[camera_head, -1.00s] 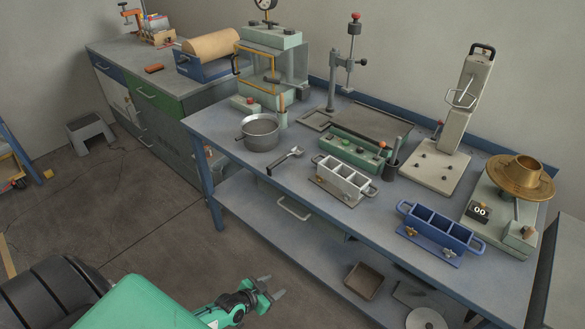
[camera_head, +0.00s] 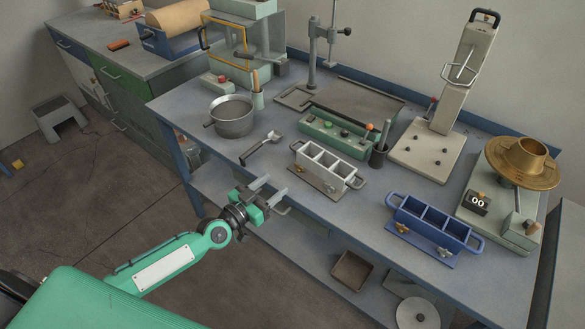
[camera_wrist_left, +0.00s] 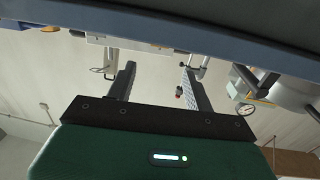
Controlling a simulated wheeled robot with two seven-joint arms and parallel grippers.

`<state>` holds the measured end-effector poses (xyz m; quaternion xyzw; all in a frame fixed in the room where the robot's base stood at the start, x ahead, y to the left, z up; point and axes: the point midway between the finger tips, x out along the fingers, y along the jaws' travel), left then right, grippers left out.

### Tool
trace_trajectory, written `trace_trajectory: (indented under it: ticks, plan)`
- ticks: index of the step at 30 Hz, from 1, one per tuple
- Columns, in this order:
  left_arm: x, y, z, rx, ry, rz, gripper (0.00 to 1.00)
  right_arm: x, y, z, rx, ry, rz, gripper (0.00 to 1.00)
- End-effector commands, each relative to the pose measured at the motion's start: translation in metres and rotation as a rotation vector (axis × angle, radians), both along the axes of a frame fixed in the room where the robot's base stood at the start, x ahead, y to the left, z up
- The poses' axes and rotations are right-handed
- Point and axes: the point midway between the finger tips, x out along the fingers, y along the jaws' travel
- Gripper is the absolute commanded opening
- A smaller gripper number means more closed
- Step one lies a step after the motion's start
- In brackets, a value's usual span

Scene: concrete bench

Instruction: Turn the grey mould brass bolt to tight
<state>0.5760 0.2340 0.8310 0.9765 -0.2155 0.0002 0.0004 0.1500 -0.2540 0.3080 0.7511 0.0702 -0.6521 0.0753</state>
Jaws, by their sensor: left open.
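The grey mould (camera_head: 325,164), a pale three-compartment block with end handles, sits on a flat base plate near the bench's front edge. A brass bolt (camera_head: 300,169) shows low on its front left. A second small bolt (camera_head: 329,187) shows at the front right, too small to read its turn. My left gripper (camera_head: 276,185) is open and empty at the bench's front edge, left of and nearer than the mould, apart from it. In the left wrist view its two fingers (camera_wrist_left: 158,70) are spread with nothing between them. My right gripper is not in view.
A scoop (camera_head: 262,148) and a metal pot (camera_head: 232,116) lie to the left. The bench's front edge (camera_wrist_left: 200,30) spans the top of the wrist view.

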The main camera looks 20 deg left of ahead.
Motion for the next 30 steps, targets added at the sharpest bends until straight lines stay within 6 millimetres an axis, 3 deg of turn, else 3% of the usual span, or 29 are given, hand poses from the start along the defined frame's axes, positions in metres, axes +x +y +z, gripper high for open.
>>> trace_trajectory:
  ticks: [9,15,29,30]
  plan:
    - [0.05,-0.024,0.001,-0.001,-0.002,0.0,0.53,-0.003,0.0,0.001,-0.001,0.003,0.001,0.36]
    - [0.072,-0.034,0.0,0.001,0.0,-0.001,0.53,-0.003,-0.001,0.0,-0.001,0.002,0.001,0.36]
    - [0.083,-0.039,-0.001,0.0,0.001,-0.001,0.53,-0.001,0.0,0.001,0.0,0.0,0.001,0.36]
    - [0.083,-0.039,0.0,0.0,0.001,-0.001,0.49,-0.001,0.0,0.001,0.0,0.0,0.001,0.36]
